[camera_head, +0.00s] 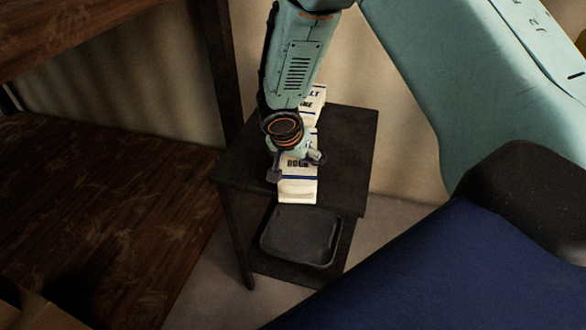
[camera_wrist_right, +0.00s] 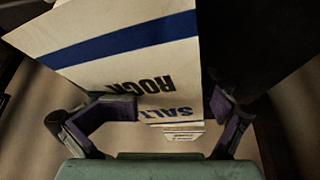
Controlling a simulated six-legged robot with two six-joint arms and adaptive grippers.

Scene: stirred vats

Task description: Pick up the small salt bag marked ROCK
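The white salt bag marked ROCK (camera_head: 298,188), with a blue stripe, stands at the near side of a small dark table. Its lettering shows upside down in the right wrist view (camera_wrist_right: 120,60), where the bag fills the upper left. My right gripper (camera_head: 296,165) is at the bag from above, partly covering it. In the wrist view its two fingers (camera_wrist_right: 178,108) are spread wide, with the bag's printed face between and beyond them. I see no clear grip; contact is hard to tell. My left gripper is out of view.
Another white bag (camera_head: 314,98) stands behind on the same dark table (camera_head: 345,150), partly hidden by my arm. A black tray (camera_head: 300,237) lies on the lower shelf. A large brown wooden surface (camera_head: 100,220) and post (camera_head: 218,60) are to the left.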

